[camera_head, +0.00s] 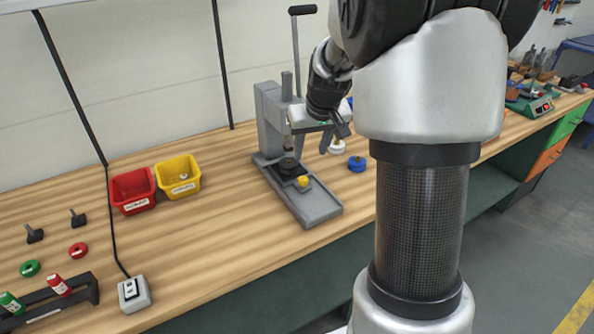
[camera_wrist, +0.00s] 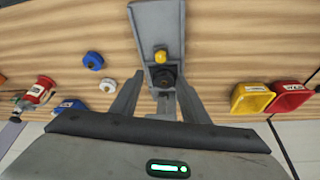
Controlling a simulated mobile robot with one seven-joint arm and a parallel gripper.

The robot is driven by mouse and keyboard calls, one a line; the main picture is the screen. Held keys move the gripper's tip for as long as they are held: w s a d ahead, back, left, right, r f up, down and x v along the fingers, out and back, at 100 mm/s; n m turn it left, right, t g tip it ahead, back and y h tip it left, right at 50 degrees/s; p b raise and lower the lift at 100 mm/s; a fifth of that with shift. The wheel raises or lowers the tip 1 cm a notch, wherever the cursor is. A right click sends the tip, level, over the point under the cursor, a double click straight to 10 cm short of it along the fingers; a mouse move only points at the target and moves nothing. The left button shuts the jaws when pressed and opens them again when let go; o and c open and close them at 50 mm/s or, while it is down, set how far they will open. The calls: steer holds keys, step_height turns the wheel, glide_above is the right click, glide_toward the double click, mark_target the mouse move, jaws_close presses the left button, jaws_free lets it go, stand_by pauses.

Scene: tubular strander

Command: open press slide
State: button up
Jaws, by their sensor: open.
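The grey press (camera_head: 275,125) stands on the wooden bench in the head view, with its upright lever and a long base reaching toward the bench's front. Its slide (camera_head: 288,170) sits on the base, with a dark round fixture and a yellow knob (camera_head: 303,182). The wrist view shows the base (camera_wrist: 143,17) and the yellow knob (camera_wrist: 160,56) ahead of the fingers. My gripper (camera_wrist: 155,95) is open and empty, above the base and apart from the knob. In the head view my arm hides part of the bench to the right.
A red bin (camera_head: 132,190) and a yellow bin (camera_head: 178,176) stand left of the press. A blue knob (camera_head: 357,164) and a white knob (camera_head: 337,146) lie to its right. A switch box (camera_head: 134,294) with a cable is at the front left. Bench between bins and press is clear.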

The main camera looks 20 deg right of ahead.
mark_target(303, 178)
steer(key=x, duration=1.4)
steer(key=shift+a+f+b, duration=0.1)
steer(key=shift+f+b, duration=0.2)
jaws_close()
